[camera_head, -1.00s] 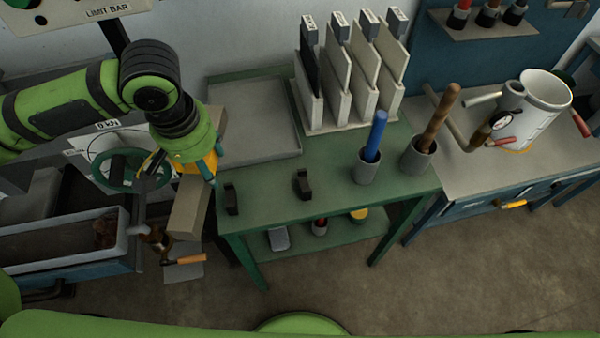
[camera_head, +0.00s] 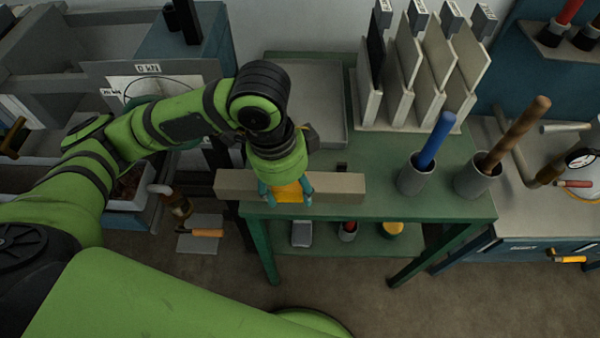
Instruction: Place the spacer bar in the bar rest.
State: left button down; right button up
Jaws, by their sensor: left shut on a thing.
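The spacer bar (camera_head: 335,187) is a long beige block lying level, left to right in the head view, at the front edge of the green table. My left gripper (camera_head: 286,193) is shut on its middle from above. The bar rest is a pair of small black brackets on the table. Only the top of its right bracket (camera_head: 342,167) shows, just behind the bar. The left bracket is hidden behind my arm and the bar. I cannot tell whether the bar touches the rest. My right gripper is not in view.
The green table (camera_head: 380,200) also holds a grey tray (camera_head: 318,105), upright plates in a rack (camera_head: 400,105), a cup with a blue rod (camera_head: 415,175) and a cup with a brown rod (camera_head: 477,178). A brush (camera_head: 207,233) is at the lower left.

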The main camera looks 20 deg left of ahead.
pick_arm(q)
jog(key=shift+w+a+f+p, duration=0.15)
jog(key=shift+w+f+p, duration=0.15)
jog(key=shift+w+f, duration=1.3)
jog(key=shift+w+a+f+p, duration=0.15)
jog(key=shift+w+f+p, duration=0.15)
jog(key=shift+w+f, duration=1.3)
jog(key=shift+w+a+f+p, duration=0.15)
jog(key=shift+w+f+p, duration=0.15)
jog(key=shift+w+f, duration=1.3)
jog(key=shift+c, duration=1.8)
grip_release()
jog(key=shift+s+f, duration=0.1)
jog(key=shift+f, duration=0.05)
jog(key=shift+r, duration=0.3)
notch_tip(320, 180, up, 12)
jog(key=a+b, duration=0.1)
jog(key=shift+s+a+f+b, duration=0.2)
jog(key=shift+s+b, duration=0.05)
jog(key=shift+b, duration=0.15)
jog(key=shift+d, duration=0.1)
